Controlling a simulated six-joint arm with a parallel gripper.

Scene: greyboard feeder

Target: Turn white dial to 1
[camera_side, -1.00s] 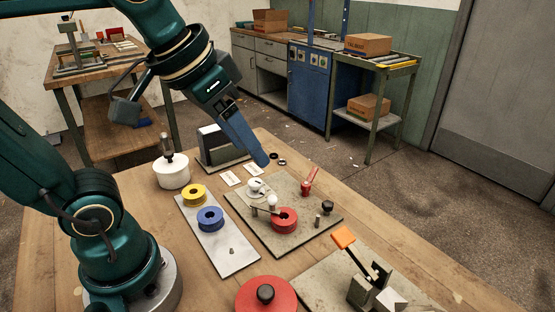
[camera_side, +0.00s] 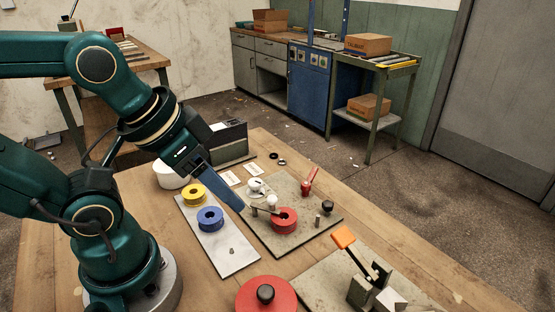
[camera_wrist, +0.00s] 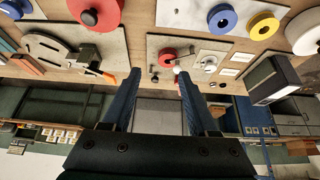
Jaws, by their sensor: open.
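The white dial (camera_side: 256,184) sits on the grey board (camera_side: 290,245) in the middle of the table, near the board's back left corner. It shows in the wrist view (camera_wrist: 209,63) right of my fingers; I cannot read its setting. My gripper (camera_side: 240,208) is above the left edge of this board, left of the dial and apart from it. In the wrist view my gripper (camera_wrist: 159,73) has its two blue fingers spread with nothing held between them.
A white ball knob (camera_side: 272,200) and a red spool (camera_side: 285,220) stand close to the dial. A red lever (camera_side: 309,182) is behind right. Yellow (camera_side: 194,194) and blue (camera_side: 210,217) spools sit on a pale plate to the left. An orange-handled clamp (camera_side: 344,238) is front right.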

